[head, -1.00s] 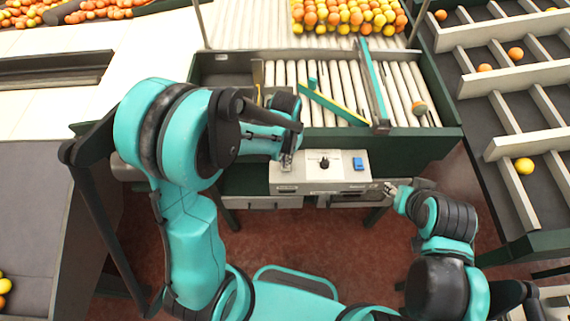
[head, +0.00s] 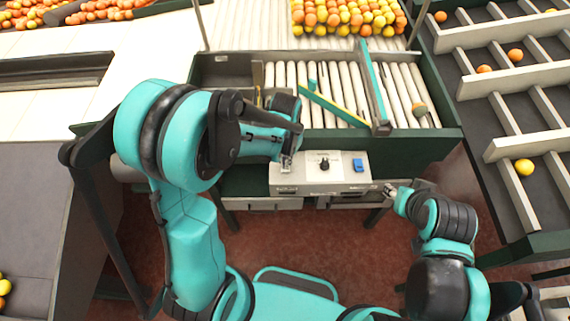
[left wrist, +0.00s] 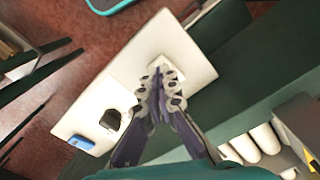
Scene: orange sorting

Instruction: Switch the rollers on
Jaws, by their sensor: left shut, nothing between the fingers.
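The control box (head: 335,183) has a pale top with a black knob (head: 324,164) in the middle and a blue switch (head: 359,164) at the right. Both also show in the left wrist view, the knob (left wrist: 112,119) and the blue switch (left wrist: 81,143). My left gripper (head: 287,163) is shut and empty, pointing down at the left end of the box top. In the left wrist view its fingertips (left wrist: 164,78) cover most of a small pale fitting there; I cannot tell whether they touch it. My right gripper (head: 391,190) is by the box's right front corner; its fingers are too small to read.
The roller bed (head: 345,83) lies behind the box, with a teal and yellow bar across it and one orange fruit (head: 419,107) at its right. Several fruits are massed at its far end. Divided sorting lanes (head: 510,79) stand at the right.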

